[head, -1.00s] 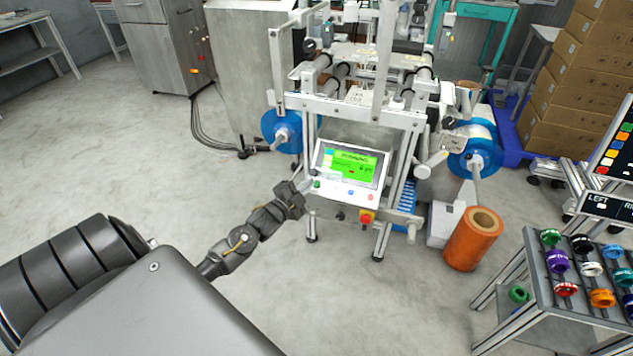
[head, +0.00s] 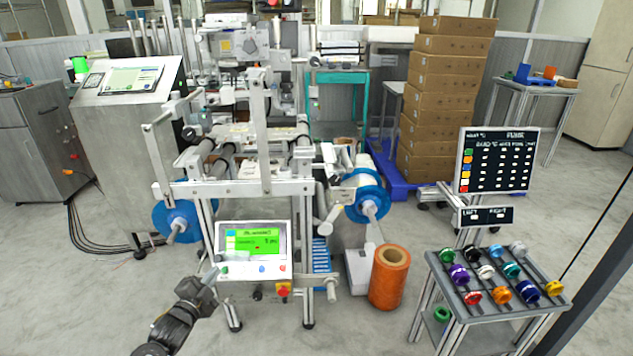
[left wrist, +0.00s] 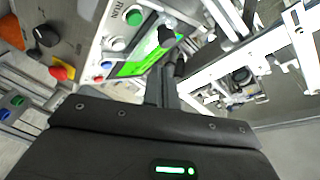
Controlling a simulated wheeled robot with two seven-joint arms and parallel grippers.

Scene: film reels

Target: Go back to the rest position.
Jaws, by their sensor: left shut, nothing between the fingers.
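My left gripper (head: 212,278) is at the lower left of the machine's control panel (head: 254,268) in the head view, in front of its left edge. Its fingers are shut and hold nothing. The left wrist view shows the shut fingers (left wrist: 168,70) pointing toward the panel, with a green button (left wrist: 134,18) and a white button (left wrist: 117,44) close by. I cannot tell whether the fingertips touch the panel. The panel's green screen (head: 252,241) is lit. My right gripper is not in view.
The wrapping machine's frame (head: 240,188) stands right in front of my left arm. An orange roll (head: 389,278) stands on the floor to its right. A rack of coloured reels (head: 497,312) is at the lower right. Open floor (head: 60,300) lies to the left.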

